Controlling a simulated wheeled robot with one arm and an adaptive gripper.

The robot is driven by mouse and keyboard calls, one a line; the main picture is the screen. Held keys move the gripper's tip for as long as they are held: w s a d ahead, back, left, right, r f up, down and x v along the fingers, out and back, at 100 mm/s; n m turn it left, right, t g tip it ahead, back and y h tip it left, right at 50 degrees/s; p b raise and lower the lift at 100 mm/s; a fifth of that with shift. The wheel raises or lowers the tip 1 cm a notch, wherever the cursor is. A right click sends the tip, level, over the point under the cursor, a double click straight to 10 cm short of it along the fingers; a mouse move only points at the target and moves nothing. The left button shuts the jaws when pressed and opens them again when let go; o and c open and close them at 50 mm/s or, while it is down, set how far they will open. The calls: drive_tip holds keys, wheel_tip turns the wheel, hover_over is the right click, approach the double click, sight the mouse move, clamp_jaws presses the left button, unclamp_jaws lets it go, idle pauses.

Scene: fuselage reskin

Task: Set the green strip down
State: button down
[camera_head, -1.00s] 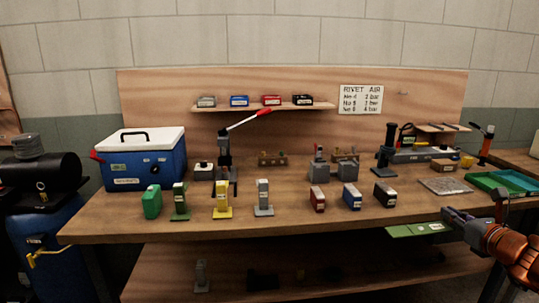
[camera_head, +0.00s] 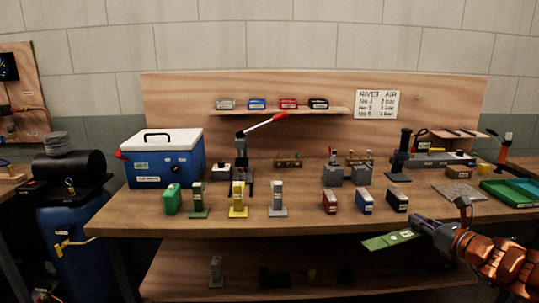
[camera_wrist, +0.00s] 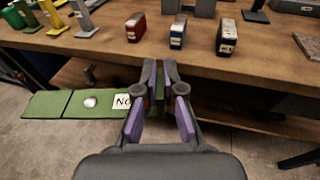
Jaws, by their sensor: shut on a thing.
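The green strip (camera_head: 384,241) is a flat green piece with a white label. It also shows in the wrist view (camera_wrist: 50,104), where it reaches out to the left of the jaws with a dark line across it and a pale round spot beside the label. My gripper (camera_head: 428,225) is shut on the strip near its right end and holds it in the air in front of the workbench's front edge. In the wrist view the jaws (camera_wrist: 160,100) cover part of the strip. The workbench (camera_head: 300,221) lies just beyond it.
Red (camera_head: 329,202), blue (camera_head: 365,201) and black (camera_head: 397,200) boxes stand near the bench's front edge. Several coloured upright stands are further left. A green tray (camera_head: 505,193) and a grey mat (camera_head: 459,193) lie at the right. Bare bench top shows along the front edge.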

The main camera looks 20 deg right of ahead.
drive_tip(key=w+a+f+n+g+y+p, duration=0.1)
drive_tip(key=w+a+f+n+y+p, duration=0.2)
drive_tip(key=w+a, duration=0.55)
drive_tip(key=w+a+f+n+g+y+p, duration=0.1)
drive_tip(key=w+a+f+n+y, duration=0.3)
drive_tip(key=a, duration=0.7)
drive_tip(key=w+a+f+n+g+y+p, duration=0.1)
drive_tip(key=w+a+n+g+y, duration=0.1)
drive_tip(key=a, duration=0.7)
drive_tip(key=w+a+f+n+g+y+p, duration=0.1)
drive_tip(key=w+a+n+g+y+p, duration=0.1)
drive_tip(key=a, duration=0.8)
drive_tip(key=shift+w+a+g+y+p, duration=0.3)
drive_tip(key=shift+g+y, duration=0.2)
drive_tip(key=shift+y, duration=0.6)
